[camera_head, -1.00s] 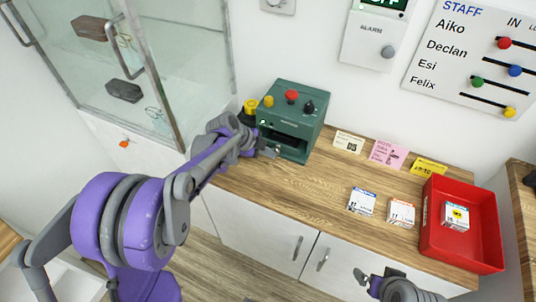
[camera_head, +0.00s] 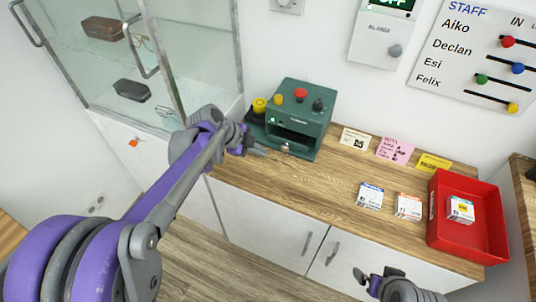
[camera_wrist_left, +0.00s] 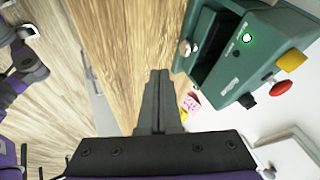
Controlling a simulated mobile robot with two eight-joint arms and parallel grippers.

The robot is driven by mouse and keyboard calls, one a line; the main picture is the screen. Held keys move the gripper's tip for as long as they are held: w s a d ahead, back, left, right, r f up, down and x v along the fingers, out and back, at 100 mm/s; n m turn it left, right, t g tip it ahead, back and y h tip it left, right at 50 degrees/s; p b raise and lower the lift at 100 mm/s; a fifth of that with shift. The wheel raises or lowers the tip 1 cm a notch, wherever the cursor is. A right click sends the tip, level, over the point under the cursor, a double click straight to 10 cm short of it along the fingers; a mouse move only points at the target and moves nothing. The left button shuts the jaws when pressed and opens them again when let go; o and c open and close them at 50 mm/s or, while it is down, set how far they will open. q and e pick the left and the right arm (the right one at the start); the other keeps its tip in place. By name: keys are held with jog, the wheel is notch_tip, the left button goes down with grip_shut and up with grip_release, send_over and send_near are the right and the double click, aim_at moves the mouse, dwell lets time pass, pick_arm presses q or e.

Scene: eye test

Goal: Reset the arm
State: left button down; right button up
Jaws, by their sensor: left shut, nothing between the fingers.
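My left gripper (camera_head: 260,152) is shut and empty, in front of and to the left of the green machine (camera_head: 308,144), above the wooden counter. Its fingers are together in the left wrist view (camera_wrist_left: 158,85), with the counter behind them. The machine has a dark front opening, a red button (camera_head: 300,94), a yellow knob (camera_head: 278,99) and a black knob (camera_head: 318,105). In the left wrist view the machine (camera_wrist_left: 222,60) stands to the upper right, apart from the fingers, with a lit green-white button (camera_wrist_left: 247,38). My right gripper (camera_head: 364,276) is low in the head view, in front of the counter; its opening is unclear.
A red tray (camera_head: 436,238) with a small box (camera_head: 461,209) stands at the counter's right. Two small boxes, white-blue (camera_head: 370,195) and white-orange (camera_head: 408,206), lie left of it. Notes lie behind them. A glass cabinet (camera_head: 196,60) stands left. The counter (camera_head: 300,196) is clear mid-front.

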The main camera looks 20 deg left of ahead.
pick_arm(q)
jog(key=s+d+r+n+y+p, duration=0.1)
jog(key=s+n+y+p, duration=0.4)
jog(key=s+n, duration=1.2)
jog(key=s+r, duration=0.1)
jog(key=s, duration=0.5)
jog(key=shift+s+d+r+n, duration=0.15)
jog(key=shift+s+d+n, duration=0.15)
jog(key=shift+d+n, duration=0.1)
